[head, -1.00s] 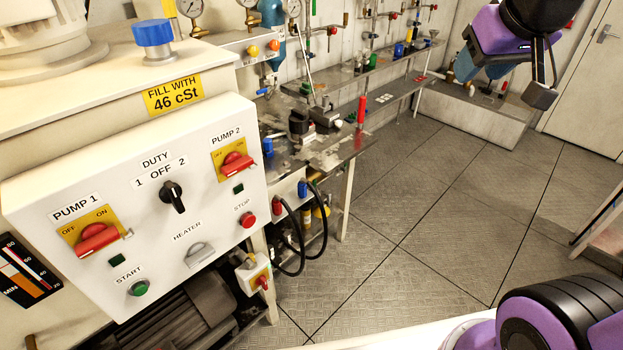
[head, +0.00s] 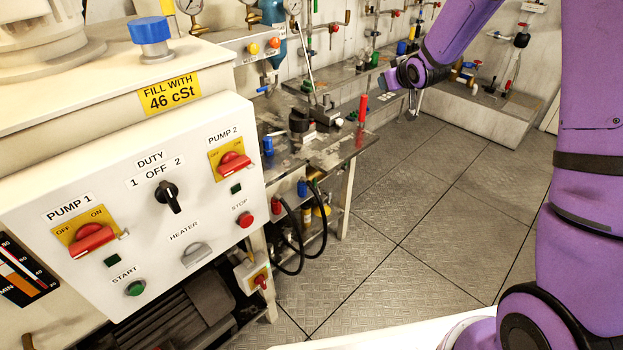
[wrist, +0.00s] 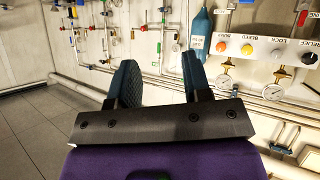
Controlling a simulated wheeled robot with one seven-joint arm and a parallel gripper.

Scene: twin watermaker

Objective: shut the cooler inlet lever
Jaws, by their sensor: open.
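My gripper (wrist: 160,72) is open and empty, its two dark padded fingers apart, pointing at the back wall in the wrist view. In the head view my gripper (head: 391,78) is held out in front of the far bench, small and partly hidden by my wrist. Several small red-handled valves sit on the wall pipes, among them one valve (wrist: 143,26) seen between the fingers and a red lever (wrist: 303,18) at upper right. No label readable here names the cooler inlet lever, so I cannot tell which one it is. No finger visibly touches a valve.
A panel with coloured knobs (wrist: 262,48) and gauges is right of the fingers. A blue cylinder (wrist: 201,40) hangs behind the right finger. In the head view, a white control box (head: 130,190) fills the left and a metal bench (head: 335,150) stands mid-view. The floor (head: 430,220) is clear.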

